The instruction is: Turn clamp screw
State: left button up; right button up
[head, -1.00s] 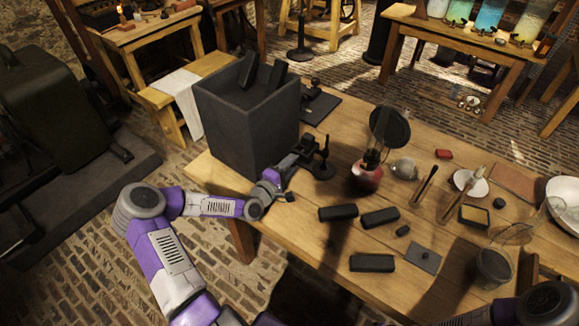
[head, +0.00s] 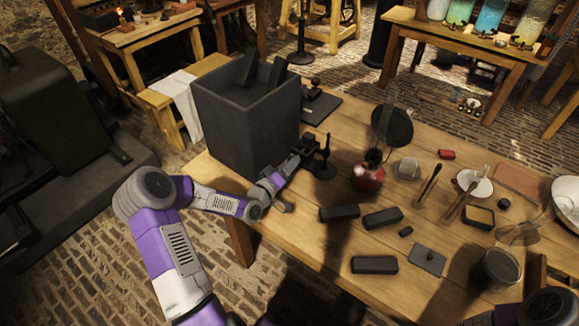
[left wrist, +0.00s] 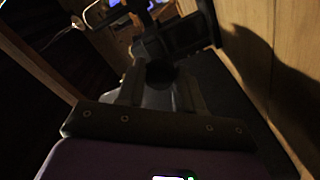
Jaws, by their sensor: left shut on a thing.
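A small black clamp stand (head: 322,168) stands on the wooden table just right of the big dark box. My left gripper (head: 304,149) reaches it from the lower left and is shut at the clamp's upper part. The clamp screw is too small and dark to make out, hidden by the jaws. In the left wrist view my gripper's fingers (left wrist: 160,92) are dark, with a dark rounded piece between them. My right gripper is not in view; only part of my right arm shows at the bottom right corner.
The tall dark box (head: 245,125) stands close beside my left gripper. A red-based lamp with a round black disc (head: 392,126) stands to the right. Several black bars (head: 375,264) lie in front. Tools and a white bowl (head: 566,200) fill the table's right side.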

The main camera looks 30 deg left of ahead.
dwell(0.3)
pick_arm(q)
jog(key=o, duration=1)
jog(key=shift+o, duration=0.2)
jog(key=s, duration=0.2)
jog(key=s+p, duration=0.1)
jog(key=s, duration=0.4)
jog(key=shift+s+a, duration=0.3)
